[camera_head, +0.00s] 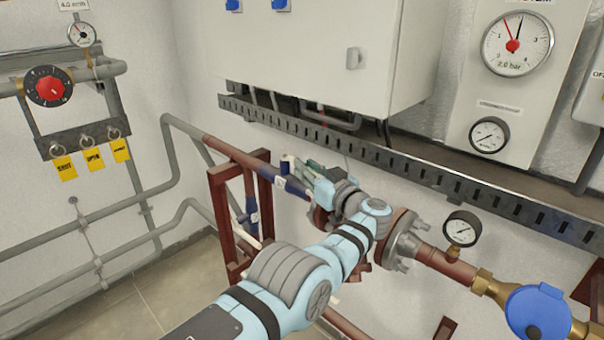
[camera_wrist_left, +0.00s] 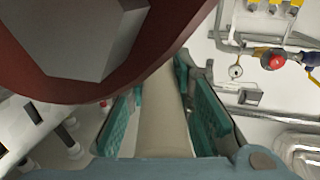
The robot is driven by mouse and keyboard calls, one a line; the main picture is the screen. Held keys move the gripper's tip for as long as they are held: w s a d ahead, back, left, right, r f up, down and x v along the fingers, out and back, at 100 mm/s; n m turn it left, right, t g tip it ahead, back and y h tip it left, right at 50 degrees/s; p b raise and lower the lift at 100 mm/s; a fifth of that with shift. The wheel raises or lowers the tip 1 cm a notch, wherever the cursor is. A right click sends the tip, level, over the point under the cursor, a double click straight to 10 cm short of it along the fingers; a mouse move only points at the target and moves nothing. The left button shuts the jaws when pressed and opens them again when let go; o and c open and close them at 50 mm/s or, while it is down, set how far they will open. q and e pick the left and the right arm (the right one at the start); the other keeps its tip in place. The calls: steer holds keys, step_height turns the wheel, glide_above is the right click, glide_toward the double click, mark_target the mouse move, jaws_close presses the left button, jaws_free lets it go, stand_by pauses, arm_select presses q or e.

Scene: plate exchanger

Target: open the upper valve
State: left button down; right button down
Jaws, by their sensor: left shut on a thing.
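My left arm reaches up from the bottom of the head view to the upper pipe run, where my left gripper (camera_head: 304,174) is small and partly covered by my own wrist. In the left wrist view my teal fingers (camera_wrist_left: 165,115) stand on both sides of a beige bar (camera_wrist_left: 163,85), which looks like the upper valve's handle, and are shut on it. A dark red round part with a grey hexagonal nut (camera_wrist_left: 85,40) fills the upper left of that view, close to the fingers. The valve body is mostly hidden by my arm in the head view. My right gripper does not show.
A dark red pipe frame (camera_head: 219,215) stands left of my gripper. A flange (camera_head: 403,238), gauge (camera_head: 462,229) and blue meter (camera_head: 537,312) lie to the right. A perforated cable tray (camera_head: 440,180) runs above. Floor (camera_head: 130,305) is clear at lower left.

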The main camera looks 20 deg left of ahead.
mark_target(310, 168)
arm_select(q)
steer(key=c, duration=1.4)
jaws_free()
steer(key=shift+d+f, duration=0.1)
steer(key=shift+d, duration=0.05)
step_height(310, 168, up, 10)
steer(key=shift+r, duration=0.1)
